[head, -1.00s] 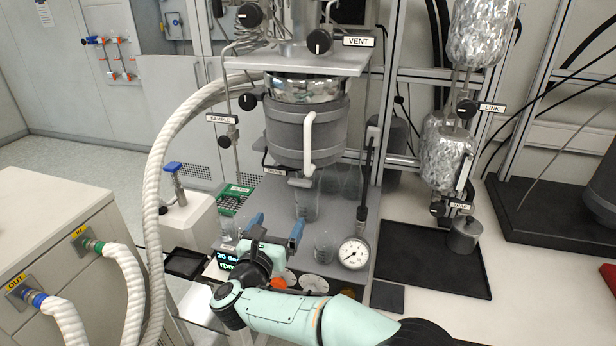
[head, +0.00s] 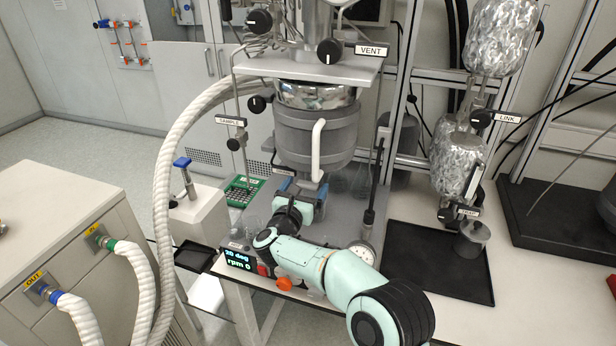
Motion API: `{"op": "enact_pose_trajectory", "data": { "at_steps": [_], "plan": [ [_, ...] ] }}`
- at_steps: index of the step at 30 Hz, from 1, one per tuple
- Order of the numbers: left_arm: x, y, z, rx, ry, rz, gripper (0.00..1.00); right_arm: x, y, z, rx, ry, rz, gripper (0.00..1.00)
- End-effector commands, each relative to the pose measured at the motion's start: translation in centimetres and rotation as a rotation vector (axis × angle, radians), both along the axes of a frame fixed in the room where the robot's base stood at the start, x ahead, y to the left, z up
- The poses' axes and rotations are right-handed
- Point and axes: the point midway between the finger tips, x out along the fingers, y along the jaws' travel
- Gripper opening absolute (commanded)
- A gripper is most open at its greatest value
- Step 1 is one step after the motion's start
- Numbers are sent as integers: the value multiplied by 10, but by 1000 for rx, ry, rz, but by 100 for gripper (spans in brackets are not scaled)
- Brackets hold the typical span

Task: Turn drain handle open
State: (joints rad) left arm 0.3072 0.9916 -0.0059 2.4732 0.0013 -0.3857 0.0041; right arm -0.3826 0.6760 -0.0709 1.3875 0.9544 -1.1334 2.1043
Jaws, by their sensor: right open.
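The drain outlet area lies directly under the vessel. A small label (head: 283,171) there is too small to read. My right gripper (head: 304,188) is just below the vessel bottom, its blue fingers apart on either side of the outlet area. It is open, and I see nothing held in it. The drain handle itself is not clearly visible; my gripper and the vessel hide much of that spot. I cannot tell whether the fingers touch it. My left gripper is not in view.
A glass flask (head: 363,181) stands behind to the right. A pressure gauge (head: 362,254) is partly hidden by my right arm. A green rack (head: 243,191) and a display (head: 239,260) are at left. A white hose (head: 165,170) loops down at left. A black tray (head: 440,262) lies at right.

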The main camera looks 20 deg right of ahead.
Motion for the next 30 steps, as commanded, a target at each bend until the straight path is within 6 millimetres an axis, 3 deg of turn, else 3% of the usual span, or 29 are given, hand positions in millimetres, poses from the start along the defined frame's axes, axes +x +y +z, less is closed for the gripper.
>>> {"op": "enact_pose_trajectory", "data": {
  "at_steps": [6, 15, 21, 30],
  "plan": [
    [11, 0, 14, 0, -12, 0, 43, 17, -11, 1, -1, 0, 0, 94],
    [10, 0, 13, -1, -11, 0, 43, 18, -12, -2, -1, 2, 1, 94],
    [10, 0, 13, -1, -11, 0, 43, 18, -12, -1, -1, 1, 0, 37],
    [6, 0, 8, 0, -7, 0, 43, 17, -12, -1, -14, 8, 0, 38]
  ]
}}
